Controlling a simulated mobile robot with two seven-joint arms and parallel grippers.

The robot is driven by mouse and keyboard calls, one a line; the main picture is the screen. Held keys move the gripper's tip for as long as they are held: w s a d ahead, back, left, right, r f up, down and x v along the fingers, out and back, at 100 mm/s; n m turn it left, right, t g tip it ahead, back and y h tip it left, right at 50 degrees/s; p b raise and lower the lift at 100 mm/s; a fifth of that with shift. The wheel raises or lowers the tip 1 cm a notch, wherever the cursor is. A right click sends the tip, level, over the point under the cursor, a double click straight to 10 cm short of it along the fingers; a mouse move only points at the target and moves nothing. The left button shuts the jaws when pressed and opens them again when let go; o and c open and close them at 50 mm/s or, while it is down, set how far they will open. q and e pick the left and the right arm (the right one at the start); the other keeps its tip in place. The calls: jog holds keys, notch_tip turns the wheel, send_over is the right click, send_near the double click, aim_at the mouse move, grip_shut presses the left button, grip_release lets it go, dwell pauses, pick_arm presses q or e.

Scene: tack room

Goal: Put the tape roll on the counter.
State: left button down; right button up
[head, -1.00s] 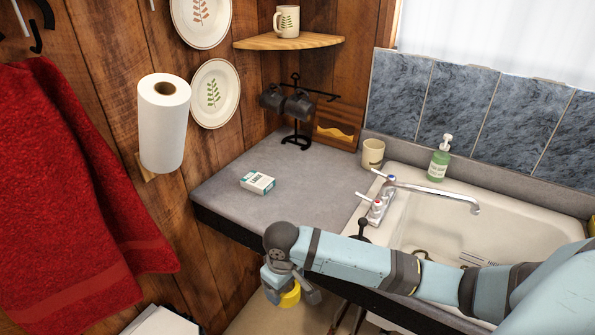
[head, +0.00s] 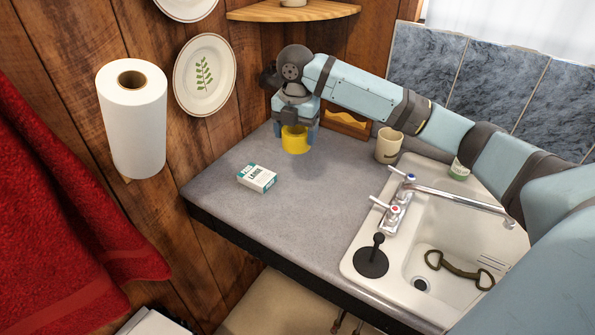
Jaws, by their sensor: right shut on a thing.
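The yellow tape roll (head: 295,140) is held in my right gripper (head: 296,132), which is shut on it and points down. The roll is over the back part of the grey counter (head: 290,207), near the back corner. I cannot tell for sure whether it touches the surface, but it looks a little above it. My left gripper is not in view.
A small white and teal box (head: 257,178) lies on the counter left of the roll. A beige cup (head: 388,146) stands to the right, by the sink (head: 349,262) with its faucet (head: 399,205). The counter's middle and front are clear.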

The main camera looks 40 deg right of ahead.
notch_tip(320, 180, down, 14)
jog(key=shift+s+p, duration=0.1)
jog(key=shift+p, duration=0.7)
jog(key=shift+f+p, duration=0.3)
jog(key=shift+f, duration=2.35)
jog(key=shift+f, duration=0.1)
jog(key=o, duration=1)
jog(key=shift+r+b, duration=0.7)
jog(key=shift+r, duration=5.45)
